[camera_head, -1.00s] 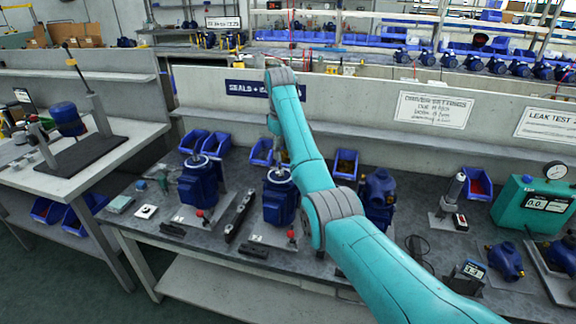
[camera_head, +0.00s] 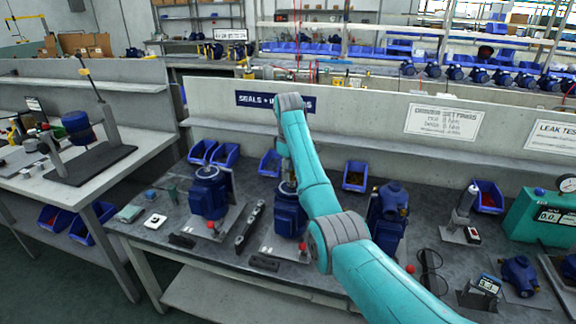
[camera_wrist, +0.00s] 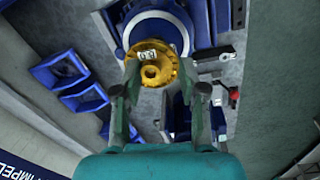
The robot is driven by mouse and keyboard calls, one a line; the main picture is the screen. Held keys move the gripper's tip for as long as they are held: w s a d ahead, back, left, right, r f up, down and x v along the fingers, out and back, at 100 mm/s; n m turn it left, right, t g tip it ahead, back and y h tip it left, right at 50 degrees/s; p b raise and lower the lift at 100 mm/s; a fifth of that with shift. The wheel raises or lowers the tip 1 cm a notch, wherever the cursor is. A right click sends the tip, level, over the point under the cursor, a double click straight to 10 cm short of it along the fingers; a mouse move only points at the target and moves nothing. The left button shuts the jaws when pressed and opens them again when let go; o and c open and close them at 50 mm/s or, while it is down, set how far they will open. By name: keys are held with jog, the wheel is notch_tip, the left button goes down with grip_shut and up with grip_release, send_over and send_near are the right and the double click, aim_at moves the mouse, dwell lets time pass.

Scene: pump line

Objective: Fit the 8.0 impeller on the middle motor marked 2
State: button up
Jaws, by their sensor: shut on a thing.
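My gripper (camera_wrist: 157,85) is shut on a brass-yellow impeller (camera_wrist: 158,72) with a small white label, too small to read surely. The middle motor (camera_head: 290,218) is blue and upright on the bench. In the head view, my gripper (camera_head: 286,172) is just above this motor's top, and the impeller there is hidden or too small to make out. In the wrist view, a blue motor with a pale round ring (camera_wrist: 157,22) lies just beyond the impeller, which overlaps its edge. Whether the impeller touches it cannot be told.
A left blue motor (camera_head: 209,195) and a right blue motor (camera_head: 388,218) with a casing on top flank the middle one. Blue bins (camera_head: 270,162) stand behind. A dark bar (camera_head: 250,227) lies between the left and middle motors. A low wall (camera_head: 350,118) backs the bench.

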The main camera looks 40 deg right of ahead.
jog(key=shift+d+f, duration=0.1)
jog(key=shift+f, duration=0.45)
jog(key=shift+f, duration=0.25)
dwell(0.9)
jog(key=o, duration=1.8)
